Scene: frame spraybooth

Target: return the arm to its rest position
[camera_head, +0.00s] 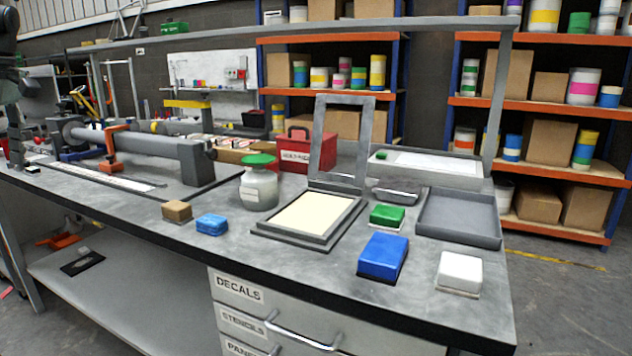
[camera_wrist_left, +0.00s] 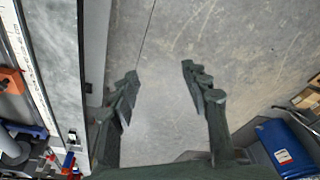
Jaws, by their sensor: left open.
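My left gripper (camera_wrist_left: 160,84) is open and empty in the left wrist view, its two dark fingers spread apart over bare grey concrete floor. Nothing is between the fingers. A grey bench edge runs down the left side of that view, apart from the fingers. In the head view, a dark part of my left arm (camera_head: 8,88) shows at the far left edge, beside the left end of the workbench (camera_head: 330,275). The gripper's fingers cannot be made out there. My right arm and right gripper are not in view.
The bench holds a grey tube fixture (camera_head: 150,146), a green-lidded jar (camera_head: 259,188), a hinged frame (camera_head: 305,220), colored blocks and an empty grey tray (camera_head: 458,218). Orange shelving (camera_head: 560,105) stands behind.

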